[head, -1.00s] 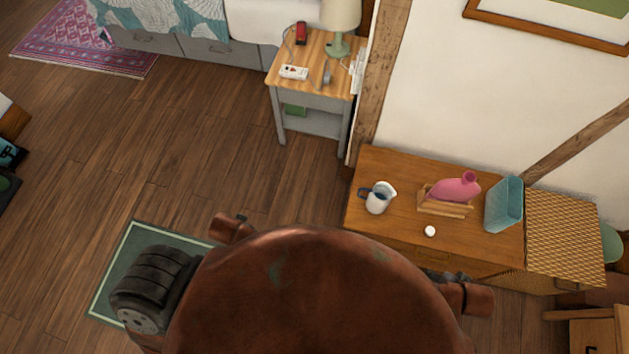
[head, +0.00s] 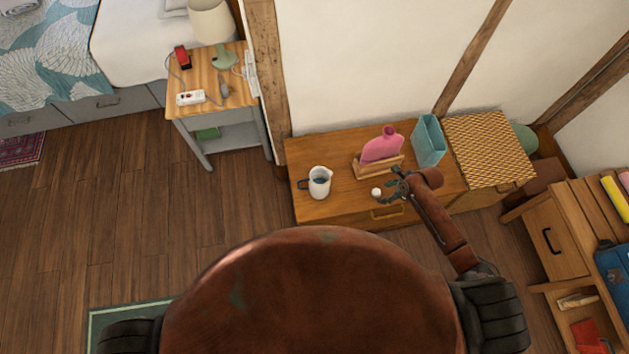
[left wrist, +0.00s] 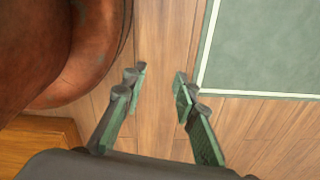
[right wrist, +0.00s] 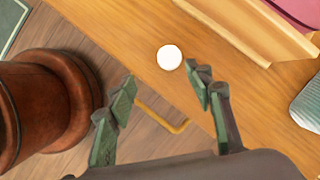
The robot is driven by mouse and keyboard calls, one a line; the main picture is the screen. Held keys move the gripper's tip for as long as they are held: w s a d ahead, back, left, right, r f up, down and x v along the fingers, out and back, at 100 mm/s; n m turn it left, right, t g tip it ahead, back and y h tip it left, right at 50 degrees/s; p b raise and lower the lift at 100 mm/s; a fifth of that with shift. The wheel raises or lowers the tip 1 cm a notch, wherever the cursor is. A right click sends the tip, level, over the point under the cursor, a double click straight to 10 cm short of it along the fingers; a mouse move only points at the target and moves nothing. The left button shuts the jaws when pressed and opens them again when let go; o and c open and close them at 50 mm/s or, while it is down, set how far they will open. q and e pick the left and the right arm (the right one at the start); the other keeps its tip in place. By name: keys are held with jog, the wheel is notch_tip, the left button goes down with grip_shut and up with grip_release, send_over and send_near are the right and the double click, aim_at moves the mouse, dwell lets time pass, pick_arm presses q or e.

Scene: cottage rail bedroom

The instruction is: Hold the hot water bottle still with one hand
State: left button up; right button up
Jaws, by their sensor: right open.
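The pink hot water bottle (head: 382,147) stands upright in a wooden rack (head: 378,167) on the wooden dresser top. A corner of the bottle shows at the top right of the right wrist view (right wrist: 298,12). My right gripper (head: 392,188) is open and empty over the front edge of the dresser, apart from the bottle and in front of the rack. A small white round object (right wrist: 169,57) lies just beyond its fingertips (right wrist: 163,88). My left gripper (left wrist: 160,75) is open and empty above the floor, and the head view does not show it.
A white jug (head: 319,183) stands left of the rack, and a blue-green bin (head: 429,141) stands close on its right. A woven box (head: 489,149) is farther right. A nightstand (head: 212,104) stands to the left. A wooden shelf unit (head: 545,240) is at the right.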

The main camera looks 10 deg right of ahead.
aim_at(378, 192)
pick_arm(q)
jog(key=s, duration=0.1)
jog(key=s+f, duration=0.1)
jog(key=shift+s+a, duration=0.3)
pick_arm(e)
jog(key=shift+w+d+m, duration=0.55)
jog(key=shift+w+m, duration=0.15)
jog(key=shift+m, duration=0.2)
pick_arm(q)
jog(key=shift+s+f+b, duration=0.1)
jog(key=shift+f+b, duration=0.25)
jog(key=shift+b, duration=0.1)
pick_arm(e)
jog(key=shift+x, duration=1.3)
jog(key=b+x, duration=0.2)
jog(key=x, duration=0.3)
jog(key=shift+f, duration=0.2)
pick_arm(q)
jog(key=shift+s+f, duration=0.25)
jog(key=shift+f, duration=0.8)
pick_arm(e)
jog(key=shift+a+r, duration=0.1)
jog(key=shift+c, duration=0.3)
